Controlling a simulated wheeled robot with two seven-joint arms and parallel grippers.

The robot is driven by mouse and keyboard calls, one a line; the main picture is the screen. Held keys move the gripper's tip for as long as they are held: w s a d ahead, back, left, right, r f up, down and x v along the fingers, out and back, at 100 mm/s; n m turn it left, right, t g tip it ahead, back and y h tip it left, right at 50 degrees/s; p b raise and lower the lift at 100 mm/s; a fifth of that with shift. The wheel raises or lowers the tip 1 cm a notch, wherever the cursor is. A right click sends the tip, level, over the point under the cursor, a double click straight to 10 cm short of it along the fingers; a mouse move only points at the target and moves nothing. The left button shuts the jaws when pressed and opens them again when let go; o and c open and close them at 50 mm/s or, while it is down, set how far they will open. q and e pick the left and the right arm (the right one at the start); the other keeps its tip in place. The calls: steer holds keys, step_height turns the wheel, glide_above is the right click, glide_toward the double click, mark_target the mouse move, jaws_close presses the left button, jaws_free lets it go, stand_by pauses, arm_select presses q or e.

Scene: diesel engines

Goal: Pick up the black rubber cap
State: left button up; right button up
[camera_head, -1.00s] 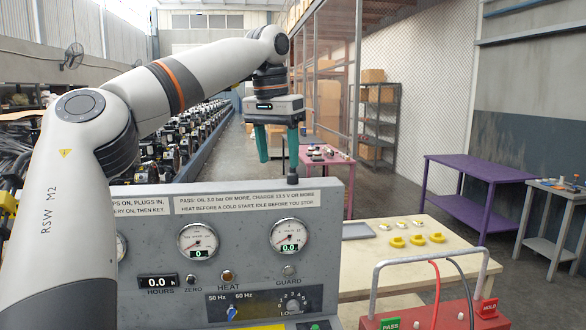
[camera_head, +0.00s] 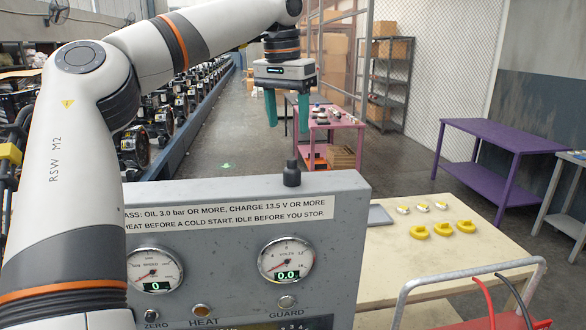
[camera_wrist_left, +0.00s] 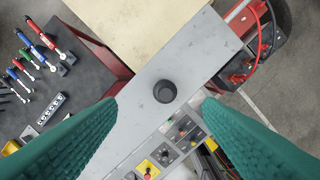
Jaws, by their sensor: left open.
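The black rubber cap (camera_head: 292,174) stands upright on the top edge of the grey control panel box (camera_head: 345,182) in the head view. In the left wrist view the cap (camera_wrist_left: 165,91) is round and dark, near the middle between the fingers. My left gripper (camera_head: 287,122) has green fingers, is open and empty, and points down above the cap, apart from it. In the left wrist view its two fingers (camera_wrist_left: 160,125) spread to either side. My right gripper is not in view.
A pale table (camera_head: 400,255) with yellow pieces (camera_head: 442,229) stands right of the panel. A pink table (camera_head: 335,122) and a purple table (camera_head: 500,140) stand farther back. A red carrier with a metal handle (camera_head: 470,275) is at the lower right.

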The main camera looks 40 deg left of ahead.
mark_target(292, 159)
arm_select(q)
step_height(292, 159, down, 4)
steer(key=shift+s+d+r+p, duration=0.15)
steer(key=shift+p, duration=0.2)
steer(key=shift+w+f, duration=0.25)
steer(key=shift+f, duration=0.35)
steer(key=f, duration=0.1)
steer(key=f+p, duration=0.2)
steer(key=shift+d+f, duration=0.2)
steer(key=shift+d, duration=0.05)
steer(key=shift+f, duration=0.4)
steer(key=shift+w+a+f, duration=0.1)
steer(key=shift+f, duration=0.2)
steer(key=shift+r, duration=0.1)
steer(key=c, duration=1.1)
